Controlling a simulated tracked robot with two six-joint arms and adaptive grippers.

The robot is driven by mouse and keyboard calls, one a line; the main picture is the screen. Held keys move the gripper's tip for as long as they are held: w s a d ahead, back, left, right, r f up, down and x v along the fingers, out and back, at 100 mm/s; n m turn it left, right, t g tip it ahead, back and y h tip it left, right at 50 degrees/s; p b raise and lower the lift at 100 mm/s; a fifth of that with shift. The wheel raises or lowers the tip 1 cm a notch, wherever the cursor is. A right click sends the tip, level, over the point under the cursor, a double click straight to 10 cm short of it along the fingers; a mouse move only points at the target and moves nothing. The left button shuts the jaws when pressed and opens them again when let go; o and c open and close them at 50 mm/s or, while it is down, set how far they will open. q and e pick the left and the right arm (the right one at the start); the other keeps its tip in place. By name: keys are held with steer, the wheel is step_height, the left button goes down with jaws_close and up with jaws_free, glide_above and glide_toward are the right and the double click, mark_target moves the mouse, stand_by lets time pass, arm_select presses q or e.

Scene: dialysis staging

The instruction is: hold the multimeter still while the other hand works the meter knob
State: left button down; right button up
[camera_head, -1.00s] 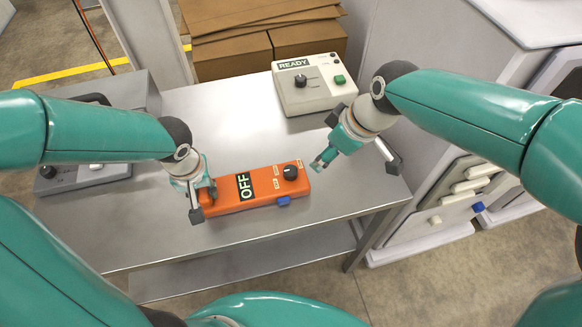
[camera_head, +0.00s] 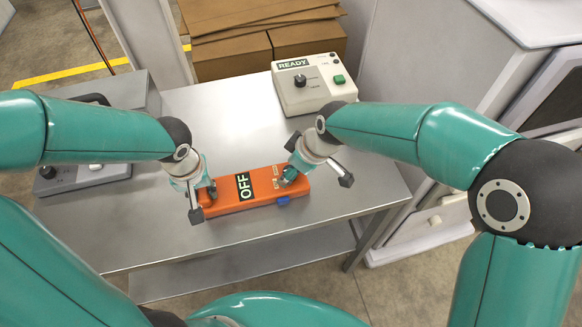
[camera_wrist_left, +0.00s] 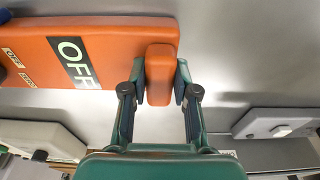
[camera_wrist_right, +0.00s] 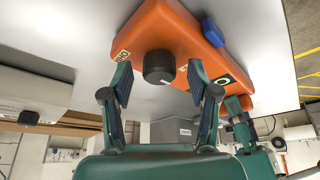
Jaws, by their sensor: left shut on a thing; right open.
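The orange multimeter (camera_head: 225,197) lies on the steel table, its display reading OFF. It also shows in the left wrist view (camera_wrist_left: 115,45) and the right wrist view (camera_wrist_right: 185,30). My left gripper (camera_head: 203,191) is shut on the raised orange grip (camera_wrist_left: 160,78) at the meter's left end, a finger on each side. My right gripper (camera_head: 289,177) is over the meter's right end and hides the knob in the head view. In the right wrist view the black meter knob (camera_wrist_right: 158,66) sits between the open fingertips, with gaps on both sides.
A pale box (camera_head: 312,92) with a READY display, knob and green button stands at the back right of the table (camera_head: 215,120). A grey unit (camera_head: 85,178) stands at the left. Cardboard boxes (camera_head: 235,58) are behind. The table's front strip is clear.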

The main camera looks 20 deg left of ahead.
steer(key=shift+f, duration=0.2)
steer(key=shift+c, duration=0.2)
jaws_close()
steer(key=shift+m, duration=0.3)
steer(key=m+t, duration=0.1)
steer(key=m, duration=0.1)
steer(key=m+h, duration=0.1)
steer(key=m, duration=0.2)
steer(key=shift+s+a+t, duration=0.1)
steer(key=shift+s+t, duration=0.05)
steer(key=shift+t, duration=0.25)
steer(key=shift+a+m+t+h, duration=0.1)
steer(key=shift+m+t+h, duration=0.25)
steer(key=shift+m, duration=0.8)
steer(key=shift+m+t+h, duration=0.15)
steer(key=shift+m+h, duration=0.3)
steer(key=shift+m, duration=0.7)
